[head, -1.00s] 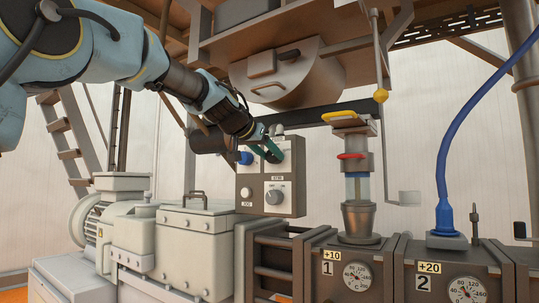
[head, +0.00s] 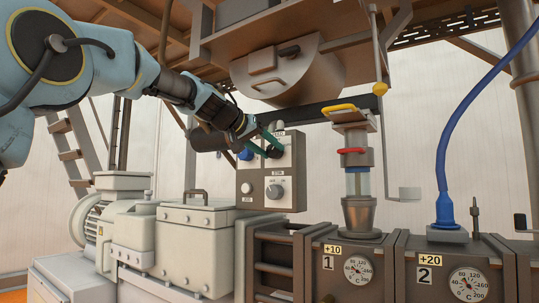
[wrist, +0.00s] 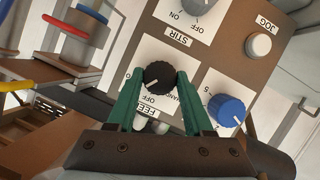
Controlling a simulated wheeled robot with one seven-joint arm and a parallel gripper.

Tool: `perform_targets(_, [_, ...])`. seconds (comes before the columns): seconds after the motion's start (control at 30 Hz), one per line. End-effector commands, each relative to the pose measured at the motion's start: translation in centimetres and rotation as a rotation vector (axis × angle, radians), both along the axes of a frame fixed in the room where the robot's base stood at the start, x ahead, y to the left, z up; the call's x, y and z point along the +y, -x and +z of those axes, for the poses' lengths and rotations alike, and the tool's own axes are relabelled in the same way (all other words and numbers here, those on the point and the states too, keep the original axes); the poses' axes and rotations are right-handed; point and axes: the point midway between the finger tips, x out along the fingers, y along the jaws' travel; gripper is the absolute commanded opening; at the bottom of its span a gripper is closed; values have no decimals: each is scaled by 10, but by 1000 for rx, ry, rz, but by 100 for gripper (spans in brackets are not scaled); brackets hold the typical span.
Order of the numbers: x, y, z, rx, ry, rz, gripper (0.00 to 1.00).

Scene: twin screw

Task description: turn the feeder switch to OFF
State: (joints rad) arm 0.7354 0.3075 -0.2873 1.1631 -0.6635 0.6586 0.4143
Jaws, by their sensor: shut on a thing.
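The feeder switch is a round black knob (wrist: 158,76) with a white mark, on the grey control panel (head: 246,174). In the wrist view the panel appears turned over. The knob's white mark points to the lower left, toward the side with the OFF print; whether it lines up exactly I cannot tell. The feeder label (wrist: 138,110) is partly hidden by a finger. My gripper (wrist: 160,77) has one green finger on each side of the knob and is shut on it. In the head view my gripper (head: 269,146) reaches the panel's upper right from the left.
A blue knob (wrist: 226,111) sits close beside one finger. The grey stir knob (head: 274,191) and a white jog button (head: 247,189) are below. A dark bar and a rounded hopper (head: 290,73) hang above. A sight glass column (head: 357,185) stands right.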

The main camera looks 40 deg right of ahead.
Motion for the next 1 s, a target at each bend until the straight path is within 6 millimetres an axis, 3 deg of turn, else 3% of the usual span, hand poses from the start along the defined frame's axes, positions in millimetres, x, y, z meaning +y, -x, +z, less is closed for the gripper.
perform_targets(0.5, [1, -3, -4, 426, 113, 1, 0])
perform_targets(1.0, [1, -4, -3, 589, 155, 1, 0])
